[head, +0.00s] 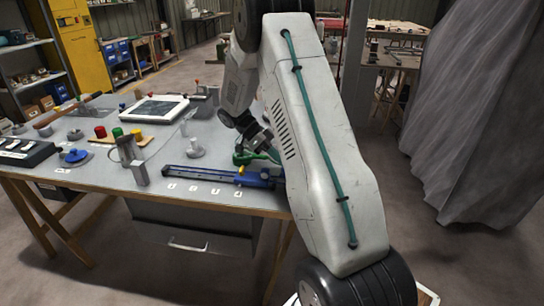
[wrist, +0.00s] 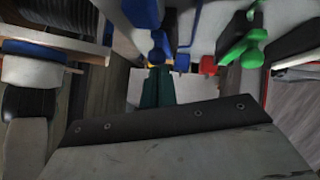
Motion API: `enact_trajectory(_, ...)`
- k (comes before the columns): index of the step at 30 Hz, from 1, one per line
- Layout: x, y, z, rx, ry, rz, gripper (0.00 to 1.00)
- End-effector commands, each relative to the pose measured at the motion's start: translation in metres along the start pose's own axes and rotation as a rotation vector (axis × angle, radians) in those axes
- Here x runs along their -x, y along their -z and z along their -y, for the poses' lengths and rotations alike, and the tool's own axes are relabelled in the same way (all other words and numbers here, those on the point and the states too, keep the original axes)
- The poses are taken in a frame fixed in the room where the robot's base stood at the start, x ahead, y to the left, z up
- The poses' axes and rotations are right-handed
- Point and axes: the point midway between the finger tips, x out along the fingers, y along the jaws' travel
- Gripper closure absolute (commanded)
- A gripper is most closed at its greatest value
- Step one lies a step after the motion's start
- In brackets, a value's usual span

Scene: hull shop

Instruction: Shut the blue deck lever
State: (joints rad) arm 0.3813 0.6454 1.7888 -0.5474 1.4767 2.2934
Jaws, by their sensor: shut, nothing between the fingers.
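Blue parts that look like the blue lever (wrist: 160,46) show at the upper middle of the wrist view, just beyond my fingertips. I cannot tell whether they touch the fingers, or how far the lever is turned. In the head view, a long blue rail (head: 205,175) lies along the bench's front edge; its right end is partly hidden by my arm. My gripper (wrist: 158,74) is shut and empty, its teal fingers close together. In the head view it is low over the bench, mostly behind my arm, beside a green handle (head: 250,157).
The green handle also shows in the wrist view (wrist: 241,48), right of my fingers, with a small red part (wrist: 208,66) between. The bench (head: 120,178) also carries a blue handwheel (head: 75,156), a white-framed tablet (head: 153,108) and colored knobs. A grey draped sheet (head: 480,120) hangs at right.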

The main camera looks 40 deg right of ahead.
Motion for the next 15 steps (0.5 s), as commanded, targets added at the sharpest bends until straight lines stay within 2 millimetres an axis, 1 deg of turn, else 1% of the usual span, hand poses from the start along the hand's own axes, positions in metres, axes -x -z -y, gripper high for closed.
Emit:
enact_trajectory(6,-0.0046,-0.0065,0.0049,-0.003,-0.004,0.006,1.00)
enact_trajectory(15,-0.0062,-0.0099,0.0063,-0.003,-0.005,0.009,1.00)
